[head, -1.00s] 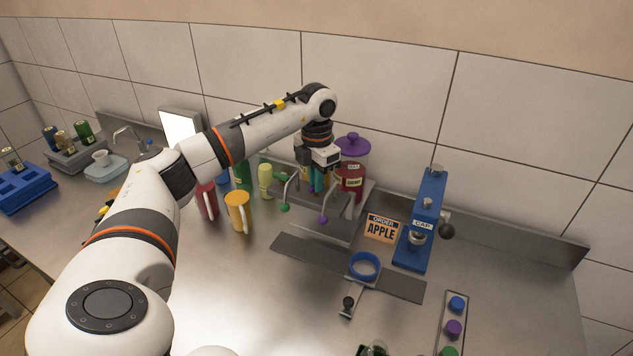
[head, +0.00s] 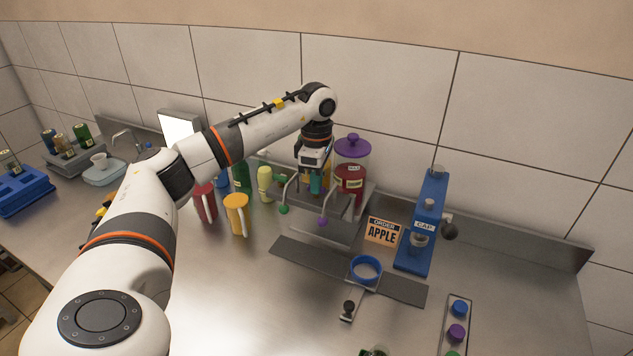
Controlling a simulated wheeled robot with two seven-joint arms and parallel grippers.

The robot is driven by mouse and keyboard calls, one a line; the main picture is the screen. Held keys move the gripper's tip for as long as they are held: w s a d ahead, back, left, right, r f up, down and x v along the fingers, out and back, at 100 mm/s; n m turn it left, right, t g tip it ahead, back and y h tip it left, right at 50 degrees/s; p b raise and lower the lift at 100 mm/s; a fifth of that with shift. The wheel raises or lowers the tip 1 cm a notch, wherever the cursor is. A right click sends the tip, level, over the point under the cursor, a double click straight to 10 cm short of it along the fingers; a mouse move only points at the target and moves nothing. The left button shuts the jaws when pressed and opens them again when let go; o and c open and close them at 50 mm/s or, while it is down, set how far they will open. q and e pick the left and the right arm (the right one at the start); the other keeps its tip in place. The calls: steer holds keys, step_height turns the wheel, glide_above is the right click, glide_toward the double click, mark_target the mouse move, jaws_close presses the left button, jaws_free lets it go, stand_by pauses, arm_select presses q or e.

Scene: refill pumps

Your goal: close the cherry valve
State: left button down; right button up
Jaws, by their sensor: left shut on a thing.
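The cherry dispenser (head: 350,178) is a clear jar with dark red liquid and a purple lid, standing at the back of the counter. My left gripper (head: 315,187) points down just left of the jar, above the pump spouts. It is shut on what looks like the cherry valve, whose handle is mostly hidden by the fingers and wrist. A spout with a purple tip (head: 322,221) and one with a green tip (head: 284,209) stand in front. My right gripper is out of view.
A red mug (head: 205,202), a yellow mug (head: 237,214) and a yellow bottle (head: 265,184) stand left of the spouts. An orange APPLE order card (head: 382,232), a blue cap press (head: 424,222) and a blue ring holder (head: 366,269) are to the right.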

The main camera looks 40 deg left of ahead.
arm_select(q)
steer(key=shift+r+m, duration=0.15)
steer(key=shift+m, duration=0.65)
steer(key=c, duration=1.5)
jaws_free()
steer(key=shift+o, duration=0.2)
step_height(320, 180, up, 6)
steer(key=shift+r+b, duration=0.2)
steer(key=shift+b, duration=1.05)
step_height(320, 180, up, 6)
steer(key=shift+f+p, duration=0.2)
steer(key=shift+p, duration=0.4)
